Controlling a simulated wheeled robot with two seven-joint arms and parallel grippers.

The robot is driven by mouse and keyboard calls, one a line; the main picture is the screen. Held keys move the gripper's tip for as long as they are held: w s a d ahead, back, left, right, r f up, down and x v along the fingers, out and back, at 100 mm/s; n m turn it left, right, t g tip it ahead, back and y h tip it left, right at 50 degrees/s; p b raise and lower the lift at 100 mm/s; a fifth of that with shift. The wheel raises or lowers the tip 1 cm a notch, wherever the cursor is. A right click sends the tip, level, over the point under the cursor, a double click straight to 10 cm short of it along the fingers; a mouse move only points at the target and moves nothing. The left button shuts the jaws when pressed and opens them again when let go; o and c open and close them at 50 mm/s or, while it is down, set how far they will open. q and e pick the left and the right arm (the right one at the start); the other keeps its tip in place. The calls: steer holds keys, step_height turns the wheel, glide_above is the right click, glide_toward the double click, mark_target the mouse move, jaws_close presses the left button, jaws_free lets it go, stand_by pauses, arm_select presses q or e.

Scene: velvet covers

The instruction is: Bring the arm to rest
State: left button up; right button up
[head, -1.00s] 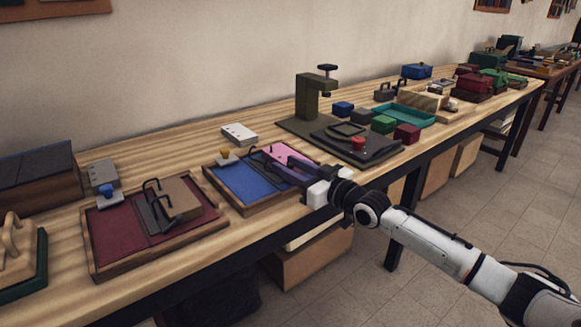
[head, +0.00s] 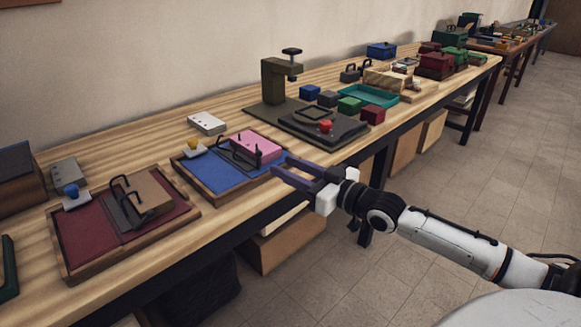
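My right gripper (head: 292,174) comes in from the right, just off the front edge of the long wooden table. Its two purple-grey fingers are apart with nothing between them. They point at the blue-lined wooden tray (head: 212,174). A pink block (head: 258,144) lies in that tray beside a dark wire handle piece (head: 236,154). The fingers look clear of the pink block. My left gripper is not in view.
A red-lined tray (head: 82,236) with a tan block (head: 150,192) stands to the left. A dark green press (head: 276,82), a black plate with a red knob (head: 325,127) and a teal tray (head: 370,95) stand farther right. The floor (head: 440,170) at right is clear.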

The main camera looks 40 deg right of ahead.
steer(key=shift+s, duration=0.1)
stand_by(0.5)
